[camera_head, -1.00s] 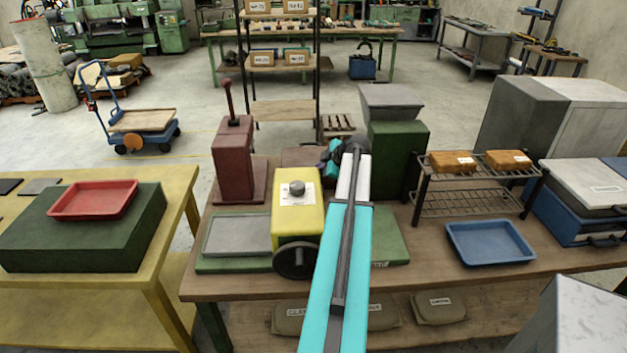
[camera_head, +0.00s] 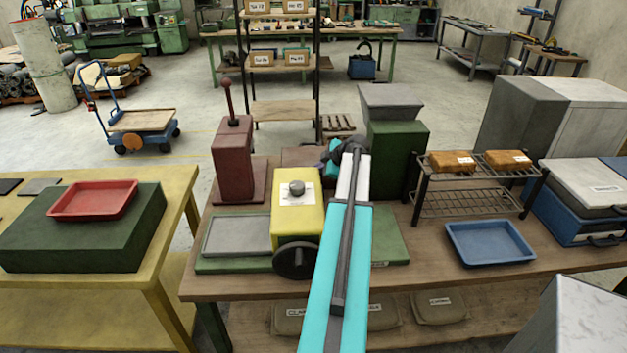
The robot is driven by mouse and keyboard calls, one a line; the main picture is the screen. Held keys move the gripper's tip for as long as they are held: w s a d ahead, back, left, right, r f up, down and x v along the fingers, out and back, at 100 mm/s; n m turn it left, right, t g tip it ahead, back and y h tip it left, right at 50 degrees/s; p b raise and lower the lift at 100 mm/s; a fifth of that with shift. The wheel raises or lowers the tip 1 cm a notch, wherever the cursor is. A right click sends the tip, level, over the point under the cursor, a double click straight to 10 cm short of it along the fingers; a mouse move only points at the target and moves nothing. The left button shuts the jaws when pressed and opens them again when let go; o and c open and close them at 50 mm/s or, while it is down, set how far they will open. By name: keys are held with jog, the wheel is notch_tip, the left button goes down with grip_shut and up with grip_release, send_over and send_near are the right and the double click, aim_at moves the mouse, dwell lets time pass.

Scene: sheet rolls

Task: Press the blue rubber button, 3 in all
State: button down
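I cannot make out a blue rubber button in this view. A yellow machine (camera_head: 298,225) with a white label, a round grey knob (camera_head: 296,188) on top and a dark handwheel (camera_head: 296,261) in front stands on the wooden workbench (camera_head: 440,285). My turquoise arm reaches away over the bench, to the right of the yellow machine. My gripper (camera_head: 345,151) is at the arm's far end, behind and right of the yellow machine. It is dark, small and partly hidden by the arm. Its fingers cannot be made out, nor what lies beneath it.
A dark red lever press (camera_head: 233,160) stands left of my gripper, and a green machine with a grey hopper (camera_head: 390,103) right of it. A wire rack (camera_head: 470,200) and a blue tray (camera_head: 490,243) are farther right. A red tray (camera_head: 93,200) sits on the left table.

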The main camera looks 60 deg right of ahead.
jog(key=shift+s+f+b, duration=0.1)
jog(key=shift+f+b, duration=1.3)
jog(key=shift+b, duration=0.35)
dwell(1.8)
jog(key=shift+r, duration=1.35)
jog(key=shift+r, duration=0.2)
jog(key=shift+r+p, duration=0.6)
jog(key=shift+r, duration=1.75)
dwell(0.5)
